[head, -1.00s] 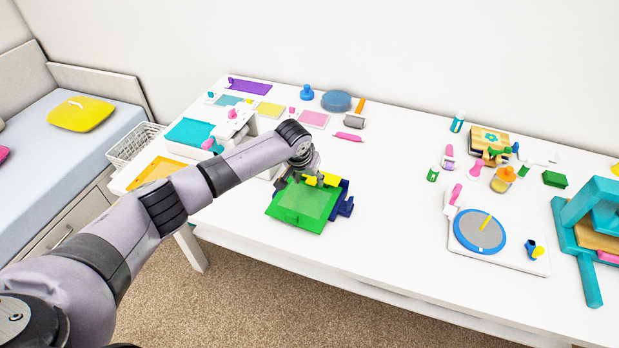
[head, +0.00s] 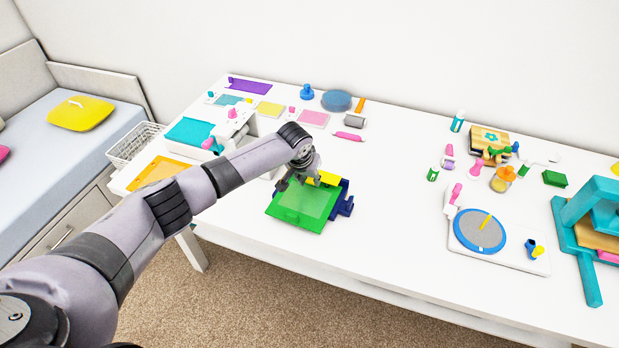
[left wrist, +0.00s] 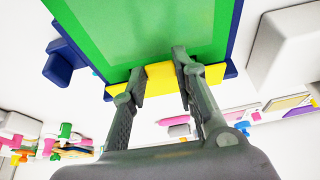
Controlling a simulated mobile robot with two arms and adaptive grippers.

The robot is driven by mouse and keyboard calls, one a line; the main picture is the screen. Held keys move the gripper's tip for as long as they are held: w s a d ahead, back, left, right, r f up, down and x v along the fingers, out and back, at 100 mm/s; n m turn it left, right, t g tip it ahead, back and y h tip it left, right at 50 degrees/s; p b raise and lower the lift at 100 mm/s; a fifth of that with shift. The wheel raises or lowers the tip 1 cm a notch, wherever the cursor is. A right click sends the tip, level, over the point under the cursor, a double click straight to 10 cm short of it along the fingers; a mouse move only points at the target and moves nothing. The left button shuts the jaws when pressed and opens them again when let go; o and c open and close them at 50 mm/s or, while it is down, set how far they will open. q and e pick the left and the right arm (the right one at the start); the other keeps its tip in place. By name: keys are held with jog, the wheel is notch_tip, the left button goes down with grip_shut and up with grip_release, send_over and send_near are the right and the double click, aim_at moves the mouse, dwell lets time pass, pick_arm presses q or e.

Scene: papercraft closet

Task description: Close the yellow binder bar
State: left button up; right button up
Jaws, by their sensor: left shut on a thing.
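The yellow binder bar (head: 325,178) lies along the back edge of the green sheet (head: 303,204), on a dark blue binder base (head: 345,204). In the left wrist view the bar (left wrist: 210,75) runs across the near end of the green sheet (left wrist: 150,30), with blue base parts (left wrist: 62,68) at the sides. My left gripper (left wrist: 158,65) has its fingers at the bar, one each side of a yellow middle part, and is shut on it. In the head view the gripper (head: 298,178) partly hides the bar's left end. My right gripper is not in view.
A white machine with a teal panel (head: 193,133) stands left of the binder. A grey roller (head: 355,122) and pink tool (head: 348,136) lie behind. A blue disc board (head: 480,231) and teal press (head: 575,220) stand right. Table between is clear.

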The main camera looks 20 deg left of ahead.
pick_arm(q)
grip_shut()
jog(key=shift+s+f+t+p, duration=0.15)
jog(key=shift+f+t+p, duration=0.1)
jog(key=shift+t+p, duration=0.25)
jog(key=o, duration=0.9)
grip_release()
jog(key=shift+c, duration=0.2)
jog(key=shift+r, duration=0.1)
jog(key=v, duration=1.1)
jog(key=shift+r, duration=0.4)
jog(key=shift+s+a, duration=0.1)
